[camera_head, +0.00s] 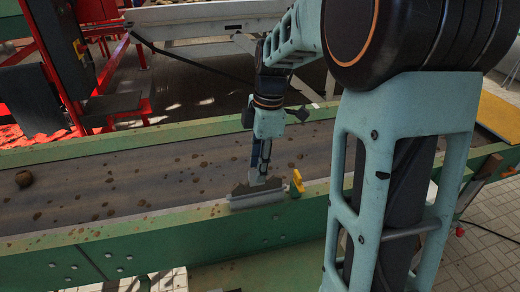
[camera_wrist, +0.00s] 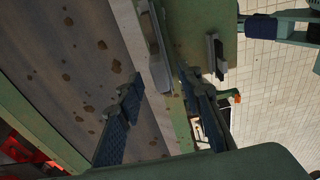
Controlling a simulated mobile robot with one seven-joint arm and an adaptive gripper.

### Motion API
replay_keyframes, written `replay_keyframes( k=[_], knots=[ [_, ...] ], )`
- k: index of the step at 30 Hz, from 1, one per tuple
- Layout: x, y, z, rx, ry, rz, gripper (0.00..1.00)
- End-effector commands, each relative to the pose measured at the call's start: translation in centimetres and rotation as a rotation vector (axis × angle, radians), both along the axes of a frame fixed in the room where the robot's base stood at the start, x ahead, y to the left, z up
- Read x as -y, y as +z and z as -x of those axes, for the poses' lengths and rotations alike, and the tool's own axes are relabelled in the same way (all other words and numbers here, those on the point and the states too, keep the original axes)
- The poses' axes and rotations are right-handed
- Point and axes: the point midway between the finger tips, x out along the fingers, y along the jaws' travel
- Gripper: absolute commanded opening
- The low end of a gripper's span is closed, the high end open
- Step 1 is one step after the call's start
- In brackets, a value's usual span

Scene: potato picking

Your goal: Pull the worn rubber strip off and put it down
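A grey scraper bar (camera_head: 258,199) sits at the near edge of the belt in the head view. A dark, ragged brownish strip (camera_head: 262,186) shows along its top, probably the worn rubber strip. My gripper (camera_head: 259,178) points down just above it. In the wrist view my gripper (camera_wrist: 160,82) is open, its two dark fingers well apart. The grey bar (camera_wrist: 154,48) runs down toward the space between the fingertips. I cannot tell whether either finger touches the strip.
A yellow knob or clamp (camera_head: 297,183) stands at the bar's right end. The belt (camera_head: 120,185) carries scattered dirt clods, with a larger brown lump (camera_head: 24,179) at left. The green side wall (camera_head: 200,245) runs along the near side. Red machinery (camera_head: 75,60) stands at back left.

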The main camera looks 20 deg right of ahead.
Motion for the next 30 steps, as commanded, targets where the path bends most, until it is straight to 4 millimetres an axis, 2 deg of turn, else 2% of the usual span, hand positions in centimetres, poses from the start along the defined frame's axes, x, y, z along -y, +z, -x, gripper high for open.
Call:
replay_keyframes(
  k=[3, 7, 19, 27, 30],
  knots=[
    [-0.2, -1.8, 0.1, -0.002, 0.000, 0.000, 0.33],
    [-0.4, -3.0, 0.0, 0.000, 0.000, 0.000, 0.33],
    [-0.4, -3.6, 0.0, 0.001, 0.000, 0.001, 0.32],
    [-0.4, -3.6, 0.0, 0.001, -0.001, 0.001, 0.03],
    [-0.4, -3.6, 0.0, 0.001, -0.001, 0.001, 0.00]
  ],
)
